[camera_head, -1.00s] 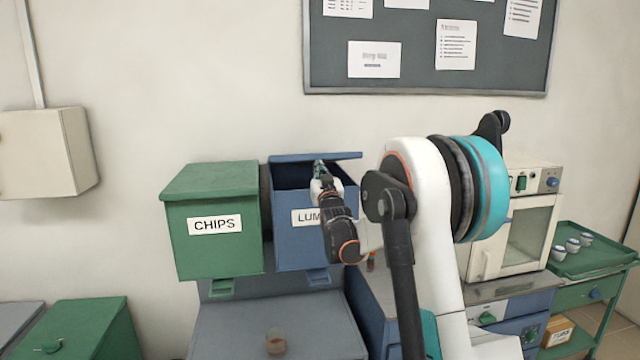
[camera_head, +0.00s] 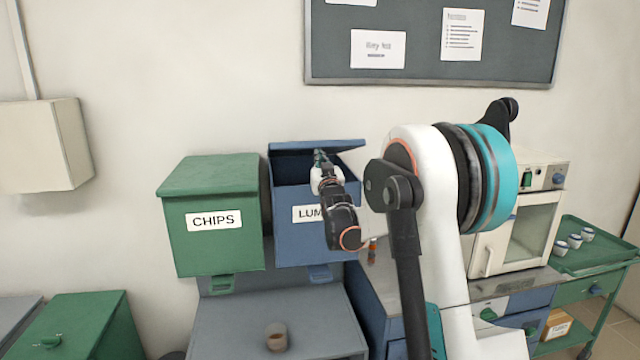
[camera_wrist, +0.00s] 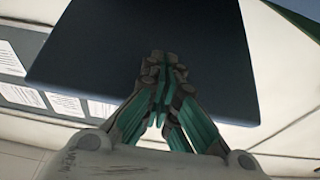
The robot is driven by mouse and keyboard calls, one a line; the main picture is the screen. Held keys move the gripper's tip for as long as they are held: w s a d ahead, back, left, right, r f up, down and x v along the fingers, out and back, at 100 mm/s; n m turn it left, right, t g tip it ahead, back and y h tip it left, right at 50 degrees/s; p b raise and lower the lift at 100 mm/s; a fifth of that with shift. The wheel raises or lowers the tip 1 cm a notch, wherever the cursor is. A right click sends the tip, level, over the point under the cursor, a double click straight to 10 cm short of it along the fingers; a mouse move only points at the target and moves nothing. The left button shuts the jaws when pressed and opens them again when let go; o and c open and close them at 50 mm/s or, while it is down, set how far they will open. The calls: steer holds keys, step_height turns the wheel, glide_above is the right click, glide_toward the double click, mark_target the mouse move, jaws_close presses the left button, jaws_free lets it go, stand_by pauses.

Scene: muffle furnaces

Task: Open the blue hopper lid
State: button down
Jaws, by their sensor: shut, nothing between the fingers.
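The blue hopper (camera_head: 290,240), with a label partly hidden by my arm and starting "LUM", is in the middle of the head view. Its blue lid (camera_head: 345,144) is tilted up at the front, with a dark gap beneath it. My gripper (camera_head: 319,156) is at the hopper's open top, under the raised lid. In the wrist view, my gripper's closed fingers (camera_wrist: 160,75) point at the lid's dark blue panel (camera_wrist: 95,60), which fills much of the view. The fingers are together and hold nothing. Whether they touch the lid is unclear.
A closed green hopper (camera_head: 185,240) labelled "CHIPS" stands close on the left. A grey surface (camera_head: 225,335) with a small cup (camera_head: 276,336) lies below. A white furnace (camera_head: 490,250) and a green tray (camera_head: 575,265) with cups are at the right.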

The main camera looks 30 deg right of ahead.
mark_target(320, 147)
step_height(320, 147, up, 3)
steer(key=shift+s+p, duration=0.15)
steer(key=shift+p, duration=0.6)
steer(key=shift+r, duration=0.15)
steer(key=shift+w+d+r+p, duration=0.25)
steer(key=shift+w+r+p, duration=0.4)
steer(key=shift+w+r, duration=0.3)
steer(key=shift+w+d+r+p, duration=0.2)
steer(key=shift+w+r+p, duration=0.4)
steer(key=shift+w+r, duration=0.25)
steer(key=shift+r, duration=0.1)
steer(key=shift+w+d+r+p, duration=0.2)
steer(key=shift+w+r+p, duration=0.45)
steer(key=shift+r, duration=0.2)
steer(key=shift+w+d+r+p, duration=0.2)
steer(key=shift+w+r+p, duration=0.3)
steer(key=shift+w+r, duration=0.3)
